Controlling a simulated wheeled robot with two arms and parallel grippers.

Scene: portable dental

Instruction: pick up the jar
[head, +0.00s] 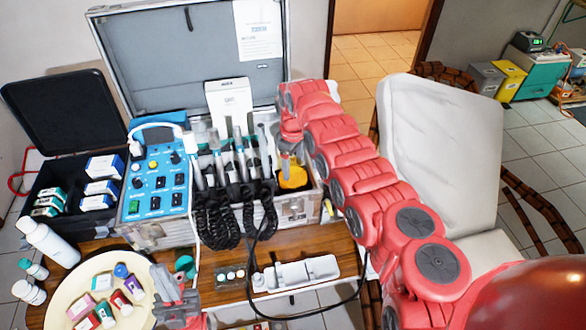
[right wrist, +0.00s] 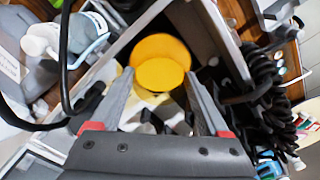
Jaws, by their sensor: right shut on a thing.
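The jar (head: 293,179) has a yellow-orange lid and sits low in the right compartment of the open metal case. In the right wrist view its round yellow top (right wrist: 160,73) shows between the fingertips. My right gripper (head: 289,155) reaches down into that compartment from above. It is shut on the jar, with one finger (right wrist: 158,82) on each side. The jar's lower part is hidden. My left gripper (head: 176,293) is at the bottom of the head view, beside the round cream tray. Its finger gap is not clear.
The case's blue control panel (head: 157,183) and several corded handpieces (head: 238,165) stand left of the jar. The case wall (head: 298,211) closes it in front. A cream tray (head: 68,290) with small boxes is front left. A white dental chair (head: 440,140) is at right.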

